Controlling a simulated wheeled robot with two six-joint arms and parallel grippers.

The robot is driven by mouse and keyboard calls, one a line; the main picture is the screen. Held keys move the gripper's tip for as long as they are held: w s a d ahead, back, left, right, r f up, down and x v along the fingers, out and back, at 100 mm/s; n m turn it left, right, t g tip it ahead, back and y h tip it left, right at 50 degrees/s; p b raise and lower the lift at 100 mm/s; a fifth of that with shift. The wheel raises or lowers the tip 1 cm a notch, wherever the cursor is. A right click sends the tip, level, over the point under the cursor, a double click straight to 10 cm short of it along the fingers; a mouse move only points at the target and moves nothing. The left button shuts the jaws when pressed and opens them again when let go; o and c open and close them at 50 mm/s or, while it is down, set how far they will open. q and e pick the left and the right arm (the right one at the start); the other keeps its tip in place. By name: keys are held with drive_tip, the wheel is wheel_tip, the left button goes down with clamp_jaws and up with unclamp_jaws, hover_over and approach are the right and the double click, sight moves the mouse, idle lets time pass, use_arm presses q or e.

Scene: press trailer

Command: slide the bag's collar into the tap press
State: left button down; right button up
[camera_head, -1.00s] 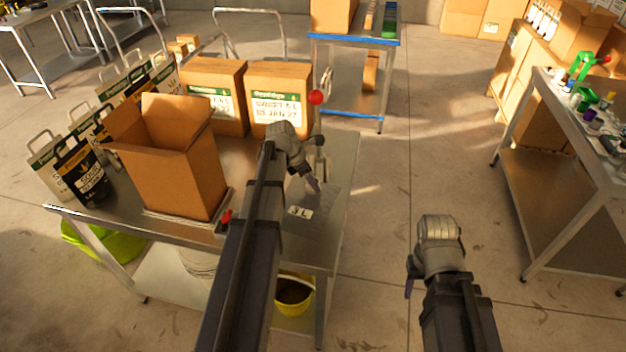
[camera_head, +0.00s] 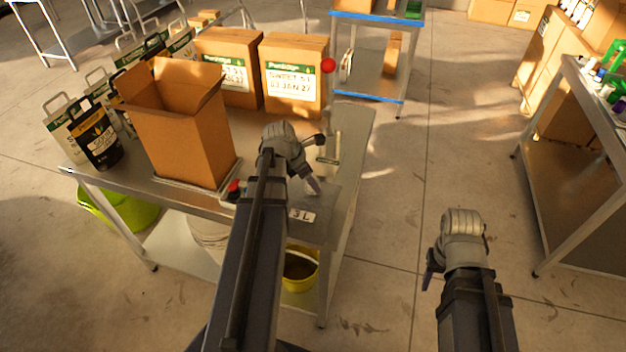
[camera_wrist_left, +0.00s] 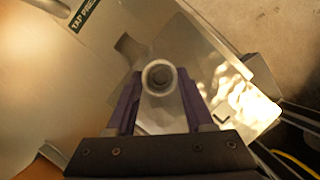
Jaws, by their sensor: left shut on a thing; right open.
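My left gripper (camera_head: 313,184) is over the front right of the steel table, beside the tap press (camera_head: 330,130), which has a red ball lever. In the left wrist view its purple fingers (camera_wrist_left: 158,100) are shut on a pale round collar (camera_wrist_left: 158,77). A plate with a dark notch (camera_wrist_left: 130,47) lies just beyond the collar, near a "TAP PRESS" label (camera_wrist_left: 88,14); the collar appears apart from the notch. A shiny silvery surface (camera_wrist_left: 245,105) shows at right; I cannot tell if it is the bag. My right gripper (camera_head: 432,268) is open and empty over the floor.
An open cardboard box (camera_head: 190,135) stands left of the press, with a red button (camera_head: 234,186) near it. Closed boxes (camera_head: 293,75) and pouches (camera_head: 97,135) stand behind and left. A "3 L" label (camera_head: 302,215) is at the table front.

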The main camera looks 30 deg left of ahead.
sight(311, 192)
use_arm(q)
drive_tip(key=shift+f, duration=0.25)
drive_tip(key=shift+f+b, duration=2.25)
drive_tip(key=shift+b, duration=0.2)
drive_tip(key=shift+w+a+r, duration=0.1)
drive_tip(key=shift+w+r, duration=0.05)
drive_tip(key=shift+w, duration=0.2)
drive_tip(key=shift+w+a, duration=0.25)
drive_tip(key=shift+w, duration=0.9)
drive_tip(key=shift+w+a+r, duration=0.1)
drive_tip(key=shift+w+a, duration=0.1)
drive_tip(key=shift+w, duration=0.5)
drive_tip(key=shift+w+a+r, duration=0.1)
drive_tip(key=shift+w+a, duration=0.1)
drive_tip(key=shift+w, duration=0.45)
drive_tip(key=shift+w+a+f, duration=0.15)
drive_tip(key=shift+w+a, duration=0.05)
drive_tip(key=shift+w, duration=0.65)
drive_tip(key=shift+d, duration=0.1)
